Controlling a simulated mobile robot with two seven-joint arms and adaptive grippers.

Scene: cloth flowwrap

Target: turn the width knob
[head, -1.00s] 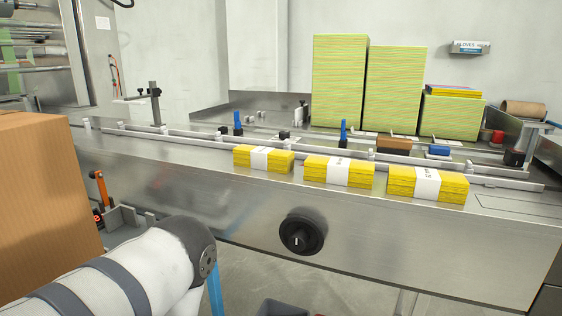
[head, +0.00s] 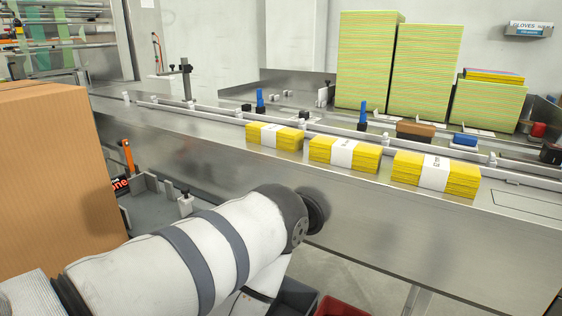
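The black round width knob (head: 317,207) sits on the steel front panel (head: 385,225) of the machine. The joint of my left arm covers its left part in the head view, so its pointer mark is hidden. My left arm comes in from the lower left, and a further part of it runs down out of the picture. Neither of my grippers is in view, so I cannot see whether either touches anything.
Three banded yellow cloth packs, including the middle one (head: 343,153), lie along the machine's front edge beside the guide rail (head: 225,117). A cardboard box (head: 55,170) stands at left. Tall green cloth stacks (head: 368,60) stand behind. A red bin (head: 338,306) is below.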

